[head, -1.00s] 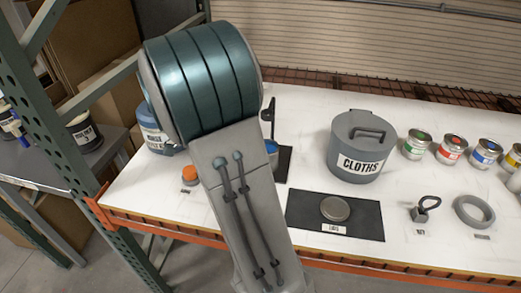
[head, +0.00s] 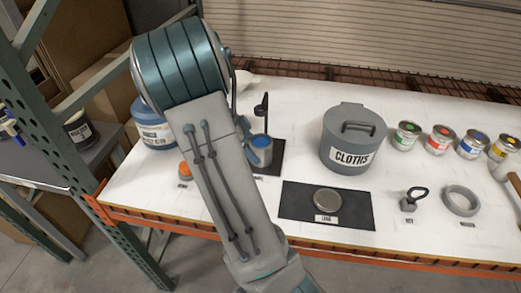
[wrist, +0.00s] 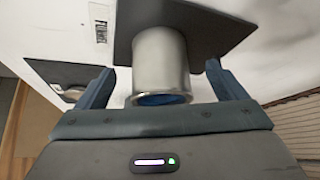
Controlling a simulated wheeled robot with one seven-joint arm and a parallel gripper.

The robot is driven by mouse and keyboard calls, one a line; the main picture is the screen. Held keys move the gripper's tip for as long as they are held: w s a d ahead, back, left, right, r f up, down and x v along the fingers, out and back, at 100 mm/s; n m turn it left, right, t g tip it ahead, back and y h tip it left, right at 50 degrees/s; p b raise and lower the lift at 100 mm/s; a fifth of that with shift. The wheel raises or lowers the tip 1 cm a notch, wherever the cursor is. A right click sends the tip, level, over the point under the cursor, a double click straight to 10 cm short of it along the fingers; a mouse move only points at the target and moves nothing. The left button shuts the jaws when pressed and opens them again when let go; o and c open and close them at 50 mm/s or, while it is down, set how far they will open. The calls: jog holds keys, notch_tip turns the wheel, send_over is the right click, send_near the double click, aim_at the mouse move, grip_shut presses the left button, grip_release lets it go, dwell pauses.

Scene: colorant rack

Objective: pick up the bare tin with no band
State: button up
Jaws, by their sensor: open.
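The bare tin (wrist: 160,62) is plain silver metal with no band, with blue inside its top. It stands on a dark mat (wrist: 205,28) in the wrist view. In the head view the tin (head: 261,152) shows just right of my arm, its blue top visible and its left side partly hidden. My gripper (wrist: 159,70) is open, with one finger on each side of the tin in the picture. A gap shows between each finger and the tin. My arm hides my gripper in the head view.
A grey CLOTHS canister (head: 352,140) stands right of the tin. A round lid (head: 327,199) lies on a black mat (head: 295,203) in front. Banded tins (head: 405,137) stand in a row at right. A blue container (head: 152,128) and an orange-topped item (head: 185,171) are left of my arm.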

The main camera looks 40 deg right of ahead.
aim_at(264, 144)
jog(key=d, duration=0.1)
jog(key=s+d, duration=0.1)
jog(key=s+d+p, duration=0.1)
jog(key=shift+d, duration=0.4)
jog(key=shift+d+f, duration=0.1)
jog(key=shift+f, duration=0.35)
jog(key=c, duration=1.2)
jog(key=shift+r, duration=0.15)
